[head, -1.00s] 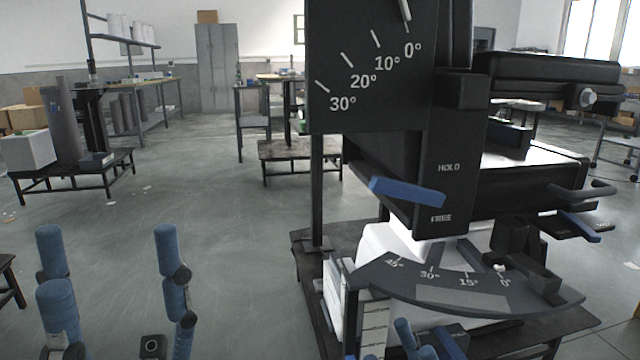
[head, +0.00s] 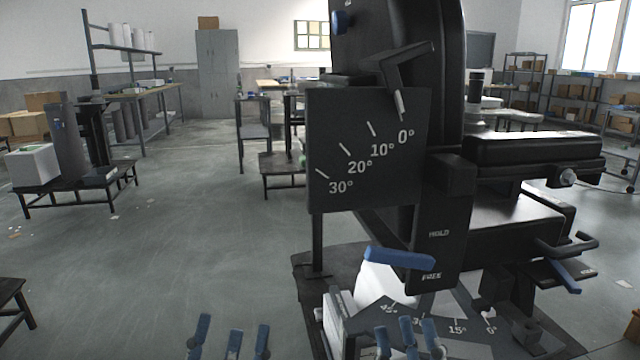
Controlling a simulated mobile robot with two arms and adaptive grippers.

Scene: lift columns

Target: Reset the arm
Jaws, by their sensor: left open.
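The black lift column (head: 452,225) stands right of centre with a tilt scale plate (head: 350,165) marked 0° to 30°. The white-tipped pointer (head: 400,104) is near 0°. A blue lever (head: 400,257) sits nearly level between HOLD and FREE, its right end closer to FREE. A black arm (head: 530,153) extends right from the column. A lower curved scale (head: 455,312) is partly hidden by my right gripper (head: 407,338). My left gripper (head: 230,338) is open and empty over the floor, left of the column. The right gripper's jaw gap is unclear; its lower part is cut off.
A second blue lever (head: 564,276) is at lower right. A low table (head: 75,188) with a white box (head: 32,165) stands at left. Grey cabinet (head: 218,72) and shelves are behind.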

